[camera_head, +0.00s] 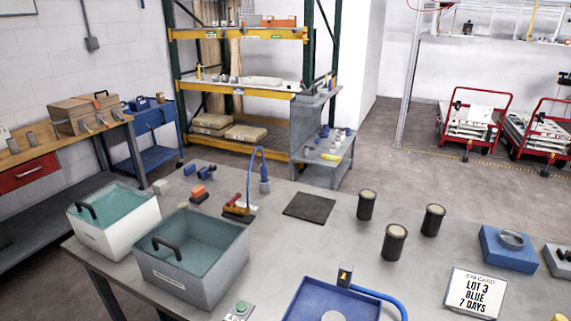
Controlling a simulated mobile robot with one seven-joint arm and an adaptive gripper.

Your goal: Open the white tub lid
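The white tub (112,238) stands at the left end of the grey table. Its teal, see-through lid (122,207) appears to lie flat over the top, with a dark arched handle (86,207) near its left side. A grey tub (190,278) stands just right of and nearer than the white one, with a similar teal lid (205,238) and dark handle (163,243). My gripper does not show in this view.
On the table (275,255) lie a blue tray (300,290), a dark mat (309,207), several dark cylinders (395,242), a job card (475,292) and a blue block (508,252). A red-and-brown tool (237,206) lies behind the grey tub. The table's middle is mostly clear.

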